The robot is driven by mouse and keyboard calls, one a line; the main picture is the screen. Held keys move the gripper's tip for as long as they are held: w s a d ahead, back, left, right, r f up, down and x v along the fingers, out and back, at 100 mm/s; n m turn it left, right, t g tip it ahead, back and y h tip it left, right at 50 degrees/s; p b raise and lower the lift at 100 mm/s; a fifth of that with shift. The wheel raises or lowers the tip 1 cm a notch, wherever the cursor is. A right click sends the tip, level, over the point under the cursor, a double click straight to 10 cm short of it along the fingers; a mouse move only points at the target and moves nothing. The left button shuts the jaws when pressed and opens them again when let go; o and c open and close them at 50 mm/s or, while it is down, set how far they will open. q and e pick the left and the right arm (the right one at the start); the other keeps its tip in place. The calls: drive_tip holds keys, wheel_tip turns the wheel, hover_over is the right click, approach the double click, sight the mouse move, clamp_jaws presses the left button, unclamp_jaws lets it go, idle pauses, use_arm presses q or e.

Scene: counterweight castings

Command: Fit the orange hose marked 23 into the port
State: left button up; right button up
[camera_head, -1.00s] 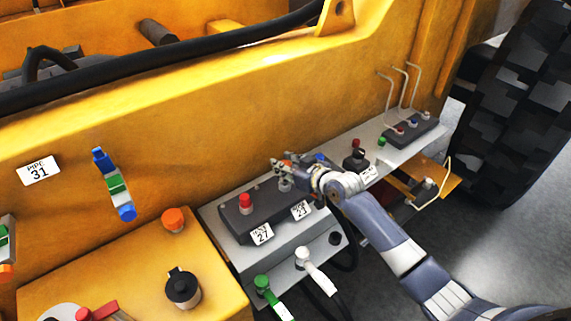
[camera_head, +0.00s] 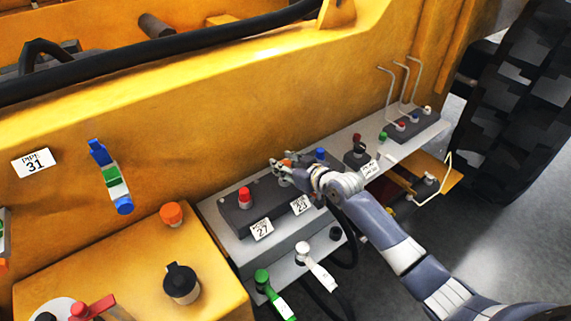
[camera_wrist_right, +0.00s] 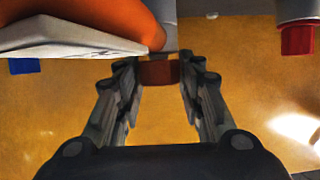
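My right gripper (camera_head: 284,169) is over the dark port block (camera_head: 240,212), between a red fitting and a blue one. Its fingers stand on both sides of the orange end (camera_wrist_right: 160,73) and look closed on it. In the wrist view a grey cylinder (camera_wrist_right: 163,22) lies in line with this end; whether it is seated cannot be told. A large orange piece (camera_wrist_right: 105,15) with a white tag (camera_wrist_right: 70,42) is close to the wrist camera. In the head view a tag marked 23 (camera_head: 302,204) shows on the block's front. My left gripper is not in view.
The red fitting (camera_head: 244,197) is left of my gripper and the blue one (camera_head: 320,154) right. Green (camera_head: 262,280) and white (camera_head: 303,252) hose ends stand on the lower ledge. The yellow wall rises close behind.

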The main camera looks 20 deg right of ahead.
drive_tip(key=shift+o, duration=1)
drive_tip(key=shift+r, duration=0.1)
drive_tip(key=shift+s, duration=0.1)
drive_tip(key=v, duration=1.2)
drive_tip(key=shift+a, duration=0.15)
